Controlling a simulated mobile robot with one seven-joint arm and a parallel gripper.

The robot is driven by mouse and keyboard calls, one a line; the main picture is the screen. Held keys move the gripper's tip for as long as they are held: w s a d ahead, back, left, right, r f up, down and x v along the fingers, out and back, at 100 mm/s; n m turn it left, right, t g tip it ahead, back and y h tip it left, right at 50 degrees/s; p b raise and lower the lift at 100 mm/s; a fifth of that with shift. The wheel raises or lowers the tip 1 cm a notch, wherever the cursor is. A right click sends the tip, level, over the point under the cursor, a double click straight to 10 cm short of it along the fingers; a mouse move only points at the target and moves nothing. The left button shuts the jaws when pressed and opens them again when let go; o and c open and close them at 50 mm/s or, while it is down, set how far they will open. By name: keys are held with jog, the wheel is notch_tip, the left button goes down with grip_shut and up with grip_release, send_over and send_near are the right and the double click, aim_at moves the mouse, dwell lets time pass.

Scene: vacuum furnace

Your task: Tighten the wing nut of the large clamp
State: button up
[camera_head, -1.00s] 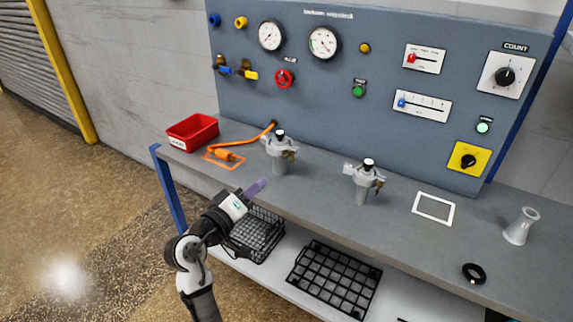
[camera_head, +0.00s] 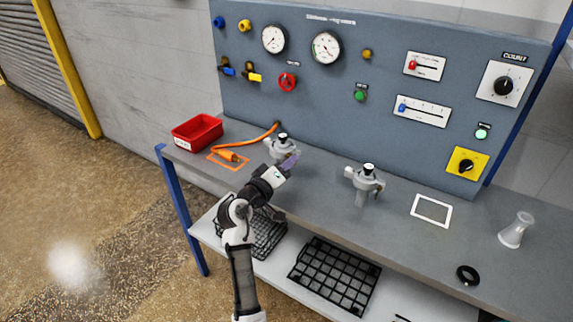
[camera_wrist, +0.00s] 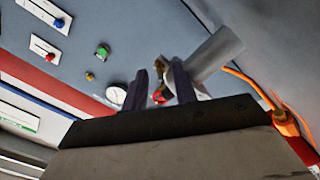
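Two grey clamp fittings with black tops stand on the bench. The left clamp (camera_head: 281,143) looks a little larger, and the right clamp (camera_head: 366,181) stands apart from it. My gripper (camera_head: 291,161) is at the front right side of the left clamp and hides its brass wing nut in the head view. In the wrist view my gripper (camera_wrist: 160,84) is open, its two dark fingers apart. The grey body of the left clamp (camera_wrist: 215,52) shows behind the right-hand finger. Brass wing nut parts (camera_wrist: 164,66) show between the fingers; contact cannot be told.
A red bin (camera_head: 197,132) and an orange cable plug (camera_head: 229,156) lie left of the clamps. A white square outline (camera_head: 416,207), a clear flask (camera_head: 516,230) and a black ring (camera_head: 468,275) are to the right. The control panel (camera_head: 330,75) stands behind.

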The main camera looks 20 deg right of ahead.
jog(key=shift+c, duration=0.5)
grip_shut()
jog(key=shift+f+b, duration=0.1)
jog(key=shift+b, duration=0.3)
jog(key=m+b, duration=0.1)
jog(key=b, duration=0.1)
jog(key=shift+f+m+b, duration=0.25)
jog(key=shift+m+b, duration=0.15)
jog(key=m+b, duration=0.2)
jog(key=b, duration=0.2)
jog(key=shift+a+f+m, duration=0.1)
jog(key=shift+m, duration=0.2)
jog(key=m+b, duration=0.3)
jog(key=b, duration=0.1)
jog(key=shift+w+b, duration=0.1)
jog(key=shift+b, duration=0.3)
jog(key=m+b, duration=0.2)
jog(key=m, duration=0.1)
jog(key=shift+r+b, duration=0.25)
jog(key=shift+b, duration=0.15)
jog(key=shift+r, duration=0.1)
